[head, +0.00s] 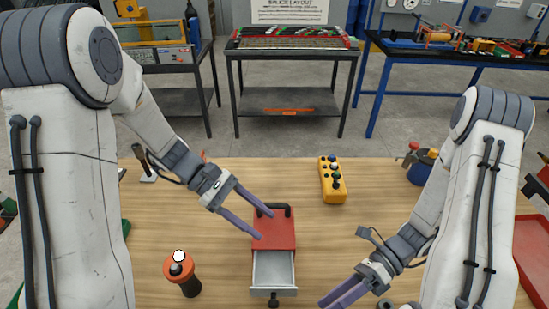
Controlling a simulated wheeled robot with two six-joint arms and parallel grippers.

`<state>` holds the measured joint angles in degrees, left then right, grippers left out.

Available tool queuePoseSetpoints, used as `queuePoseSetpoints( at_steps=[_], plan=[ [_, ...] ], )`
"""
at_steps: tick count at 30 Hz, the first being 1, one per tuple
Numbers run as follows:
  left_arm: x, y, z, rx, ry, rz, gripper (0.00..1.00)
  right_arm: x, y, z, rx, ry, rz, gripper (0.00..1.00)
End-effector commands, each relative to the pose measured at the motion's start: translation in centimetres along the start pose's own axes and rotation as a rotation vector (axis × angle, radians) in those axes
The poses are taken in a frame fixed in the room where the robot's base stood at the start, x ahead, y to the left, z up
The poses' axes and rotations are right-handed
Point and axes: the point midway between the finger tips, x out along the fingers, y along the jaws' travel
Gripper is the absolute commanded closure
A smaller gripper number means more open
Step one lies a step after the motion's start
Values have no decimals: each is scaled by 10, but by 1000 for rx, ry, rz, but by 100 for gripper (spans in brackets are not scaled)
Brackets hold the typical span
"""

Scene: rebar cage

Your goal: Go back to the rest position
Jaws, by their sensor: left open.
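My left gripper (264,224) reaches in from the left with its two purple fingers spread. Its fingertips are over or beside the top of a small red drawer box (276,230), and nothing shows between them. I cannot tell whether they touch the box. The box's grey drawer (273,270) is pulled out toward me and looks empty. My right gripper (336,299) is low on the right, its fingers pointing down-left near the bottom edge. Its fingers are partly cut off by the picture edge, so its opening is unclear.
On the wooden table (225,260), a yellow button box (332,180) stands behind the drawer box. An orange-and-black item (182,273) stands front left. A blue container (422,167) is at the right, and a red tray (533,255) is at the right edge. Workbenches stand beyond.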

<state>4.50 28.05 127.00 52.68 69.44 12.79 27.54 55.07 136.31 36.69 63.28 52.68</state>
Motion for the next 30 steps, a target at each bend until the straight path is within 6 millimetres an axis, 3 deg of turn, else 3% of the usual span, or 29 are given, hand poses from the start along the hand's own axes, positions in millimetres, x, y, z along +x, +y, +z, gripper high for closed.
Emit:
queuePoseSetpoints(
  at_steps=[1, 6, 12, 18, 24, 30],
  plan=[
    [8, -10, 15, 94, 43, -74, 45, -2, 6, 6, -143, 129, -15, 42],
    [22, -48, 44, 402, 181, -302, 45, -6, 26, 23, -641, 517, 6, 42],
    [23, -85, 64, 796, 331, -534, 45, -6, 52, 52, -1256, 935, 121, 42],
    [16, -106, 75, 1197, 461, -714, 45, 3, 83, 86, -1859, 1288, 302, 42],
    [9, -111, 81, 1462, 540, -807, 45, 12, 108, 108, -2248, 1489, 442, 42],
    [8, -112, 83, 1536, 560, -831, 45, 15, 116, 113, -2353, 1541, 485, 42]
  ],
)
